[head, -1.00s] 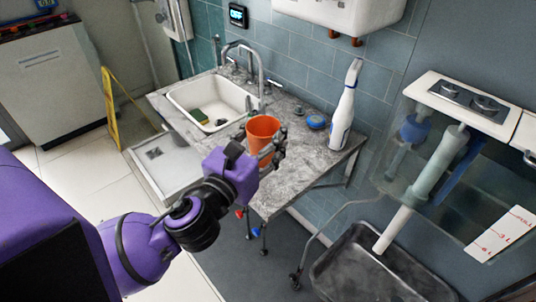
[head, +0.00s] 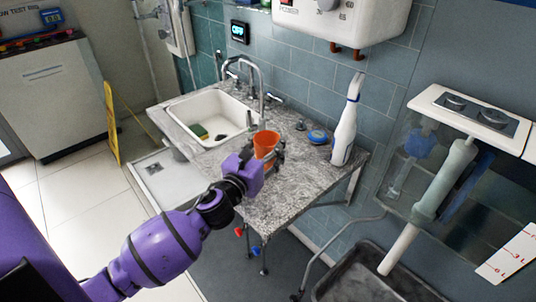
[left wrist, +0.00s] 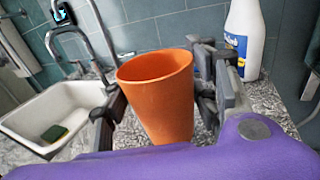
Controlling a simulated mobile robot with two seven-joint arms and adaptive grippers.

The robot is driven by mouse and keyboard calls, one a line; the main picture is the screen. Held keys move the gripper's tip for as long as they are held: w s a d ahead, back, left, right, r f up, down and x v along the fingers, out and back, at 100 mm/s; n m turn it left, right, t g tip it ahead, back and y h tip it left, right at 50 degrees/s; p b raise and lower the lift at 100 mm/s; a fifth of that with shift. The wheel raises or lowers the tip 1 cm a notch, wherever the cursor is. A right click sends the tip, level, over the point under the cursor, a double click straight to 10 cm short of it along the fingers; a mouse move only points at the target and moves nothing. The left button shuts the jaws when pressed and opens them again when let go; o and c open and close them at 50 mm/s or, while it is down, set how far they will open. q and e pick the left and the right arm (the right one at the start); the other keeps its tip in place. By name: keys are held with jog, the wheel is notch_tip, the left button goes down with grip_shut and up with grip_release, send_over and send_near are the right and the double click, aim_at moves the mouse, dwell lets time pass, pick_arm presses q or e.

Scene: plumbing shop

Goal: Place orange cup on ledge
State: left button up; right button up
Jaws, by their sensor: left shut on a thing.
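The orange cup (head: 265,142) is between the fingers of my left gripper (head: 268,158), over the grey stone counter (head: 290,190) right of the sink. In the left wrist view the cup (left wrist: 157,90) is open end up and slightly tilted, with a finger of the left gripper (left wrist: 165,108) on each side. The gripper is shut on it. The cup's base is hidden, so I cannot tell whether it touches the counter. I cannot tell which surface is the ledge; the counter is the nearest flat one. My right gripper is out of view.
A white spray bottle (head: 345,128) and a blue round dish (head: 318,137) stand on the counter behind and right of the cup. The sink (head: 205,118) with a tap and sponge (head: 197,131) is to its left. The counter's front right part is clear.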

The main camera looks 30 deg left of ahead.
pick_arm(q)
jog(key=shift+s+d+f, duration=0.1)
jog(key=shift+f, duration=1.2)
jog(key=shift+f+b, duration=0.2)
jog(key=shift+b, duration=0.1)
jog(key=o, duration=1.3)
jog(key=shift+o, duration=0.2)
jog(key=shift+r, duration=0.1)
